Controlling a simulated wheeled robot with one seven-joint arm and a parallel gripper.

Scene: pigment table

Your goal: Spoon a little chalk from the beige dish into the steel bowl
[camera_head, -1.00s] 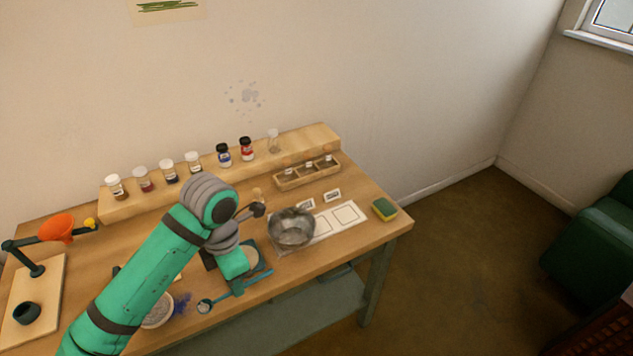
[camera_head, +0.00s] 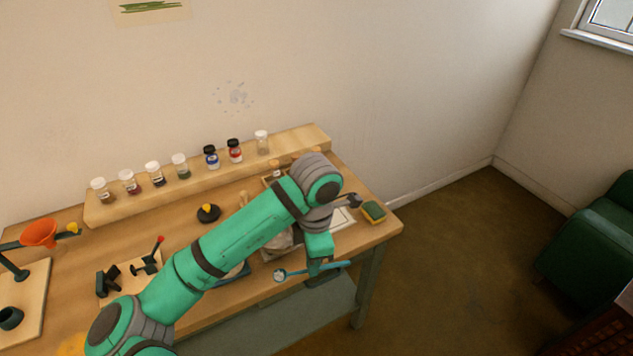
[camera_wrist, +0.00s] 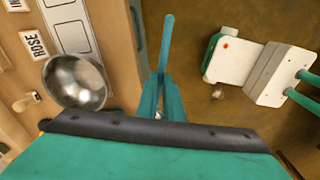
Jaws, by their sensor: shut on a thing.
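My gripper (camera_head: 318,266) is shut on the blue spoon (camera_head: 338,265), and it also shows in the wrist view (camera_wrist: 160,98). The spoon's head (camera_head: 280,275) points left in the head view; a pale patch shows in it, but I cannot tell how much powder it holds. The gripper is out by the table's front edge, to the side of the steel bowl (camera_wrist: 75,82). The bowl looks empty in the wrist view; in the head view my arm hides most of it. I cannot make out the beige dish.
A green and yellow sponge (camera_head: 373,211) lies at the table's right end. Several jars (camera_head: 180,166) stand on the rear shelf. A label reading ROSE (camera_wrist: 34,45) stands near the bowl. An orange funnel (camera_head: 40,232) is at far left. Open floor lies beyond the table's front edge.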

